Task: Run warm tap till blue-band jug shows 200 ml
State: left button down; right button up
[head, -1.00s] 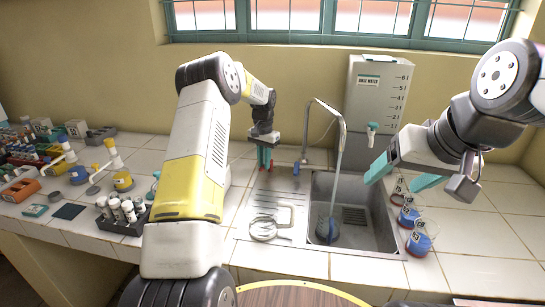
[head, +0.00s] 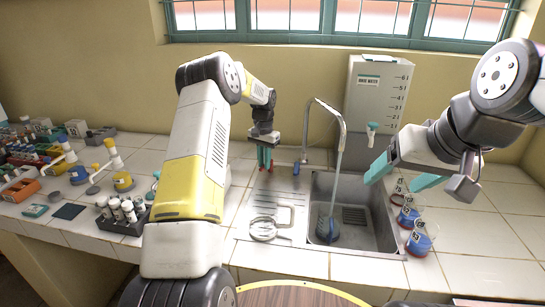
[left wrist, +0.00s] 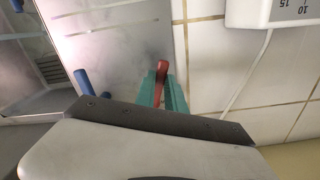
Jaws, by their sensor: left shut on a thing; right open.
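The tap (head: 328,106) arches over the sink (head: 385,238), and a thin stream runs from its spout. A jug that looks blue (head: 327,229) stands in the sink under the stream. Its scale and level are too small to read. My left gripper (head: 265,160) is shut on the red tap handle (left wrist: 161,72), which sits between its teal fingers in the left wrist view. The blue tap handle (head: 296,168) stands apart to its right in the head view. My right gripper (head: 403,176) is open and empty above the sink's right edge.
Several labelled vessels, some with blue contents (head: 408,215), stand along the sink's right rim. A clear round vessel (head: 263,228) sits on the drainboard. A marked water tank (head: 378,95) stands behind the sink. A tube rack (head: 122,218) is at left.

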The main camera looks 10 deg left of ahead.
pick_arm(q)
jog(key=n, duration=0.1)
jog(key=d+n, duration=0.1)
jog(key=n, duration=0.2)
jog(key=shift+s+d, duration=0.1)
jog(key=shift+d, duration=0.25)
jog(key=c, duration=1.4)
grip_release()
notch_tip(320, 180, up, 8)
jog(key=shift+f, duration=0.1)
